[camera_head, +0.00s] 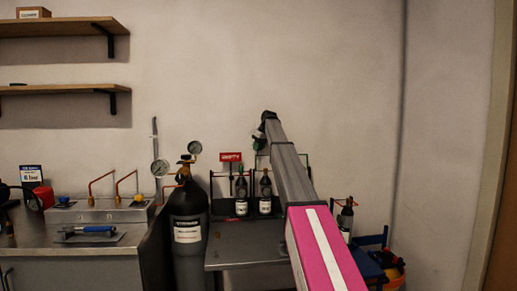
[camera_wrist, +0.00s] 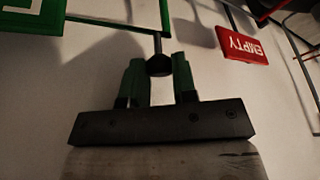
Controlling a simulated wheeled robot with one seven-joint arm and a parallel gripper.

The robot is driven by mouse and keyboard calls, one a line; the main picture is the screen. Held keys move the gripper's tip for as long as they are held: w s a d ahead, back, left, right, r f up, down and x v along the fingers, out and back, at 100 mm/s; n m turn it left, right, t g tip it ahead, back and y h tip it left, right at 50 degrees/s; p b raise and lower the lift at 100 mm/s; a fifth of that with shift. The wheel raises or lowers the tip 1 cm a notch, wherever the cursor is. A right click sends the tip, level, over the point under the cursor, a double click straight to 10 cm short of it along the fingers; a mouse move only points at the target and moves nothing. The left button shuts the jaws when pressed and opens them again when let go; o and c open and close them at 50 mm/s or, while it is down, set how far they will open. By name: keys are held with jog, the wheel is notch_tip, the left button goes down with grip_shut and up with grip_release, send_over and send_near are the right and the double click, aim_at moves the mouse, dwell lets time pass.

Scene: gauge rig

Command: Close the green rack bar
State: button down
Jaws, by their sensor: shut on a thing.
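The green rack bar (camera_wrist: 167,18) shows in the wrist view as a thin green rod beside a green sign (camera_wrist: 30,14). A dark round knob (camera_wrist: 158,66) hangs at its lower end. My gripper (camera_wrist: 158,76) has its green fingers on either side of this knob and is shut on it. In the head view my gripper (camera_head: 260,140) is small, at the wall above the rack. My arm hides much of the green bar there, so its angle is hard to tell.
A red EMPTY sign (camera_head: 231,157) stands on the left part of the rack. Small dark bottles (camera_head: 265,192) stand in the rack. A tall dark gas cylinder (camera_head: 188,235) with gauges stands left of it. A steel bench (camera_head: 90,240) is further left.

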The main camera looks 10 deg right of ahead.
jog(key=s+f+n+t, duration=0.2)
jog(key=s+f+t, duration=0.2)
jog(key=s+t, duration=0.7)
jog(key=s+f+y, duration=0.1)
jog(key=s+f, duration=0.3)
jog(key=f, duration=0.6)
jog(key=shift+f+t, duration=0.3)
jog(key=shift+f, duration=0.05)
dwell(0.4)
jog(key=c, duration=0.9)
grip_release()
jog(key=shift+a, duration=0.15)
